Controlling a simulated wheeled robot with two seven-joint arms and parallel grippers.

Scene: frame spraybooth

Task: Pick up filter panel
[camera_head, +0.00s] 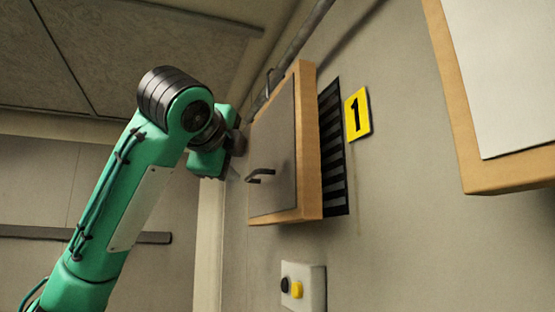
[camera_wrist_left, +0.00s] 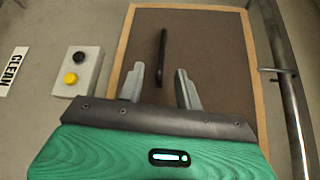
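The filter panel (camera_head: 272,125) has a wooden frame, a grey-brown face and a dark bar handle (camera_head: 260,175). It stands on the wall in front of a black slatted vent. My left gripper (camera_head: 240,160) is at the panel's left side in the head view, its fingers small and partly hidden. In the left wrist view the panel (camera_wrist_left: 215,45) fills the middle. There my left gripper (camera_wrist_left: 160,70) is open, with its two fingers apart. The handle (camera_wrist_left: 162,50) shows between and beyond the fingertips, not gripped. My right gripper is not in view.
The slatted vent (camera_head: 333,150) and a yellow sign marked 1 (camera_head: 357,114) are right of the panel. A button box (camera_head: 315,288) is below. A pipe (camera_head: 300,40) runs near the panel. Another wood-framed panel (camera_head: 510,75) is at upper right. A CLEAN label (camera_wrist_left: 12,70) is on the wall.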

